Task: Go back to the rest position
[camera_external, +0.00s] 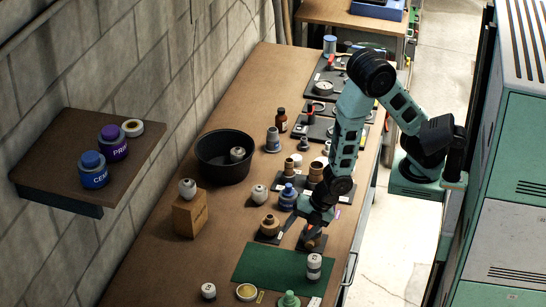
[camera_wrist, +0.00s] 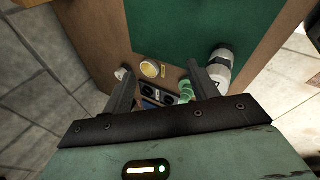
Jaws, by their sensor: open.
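My gripper (camera_external: 312,238) is low over the right side of the workbench (camera_external: 180,262), just behind the green mat (camera_external: 262,262). In the wrist view my gripper (camera_wrist: 163,84) has its two dark fingers spread wide, with nothing held between them. A small brown fitting shows just below the gripper in the external view; whether they touch is unclear. The green mat also shows at the top of the wrist view (camera_wrist: 175,28).
A blue-capped bottle (camera_external: 288,197) and a brown flanged fitting (camera_external: 270,225) stand close left of the gripper. A white cylinder (camera_external: 314,266) stands on the mat's right side. A black bowl (camera_external: 222,174), wooden block (camera_external: 190,217) and wall shelf (camera_external: 60,190) are further left. Green cabinets (camera_external: 510,150) stand right.

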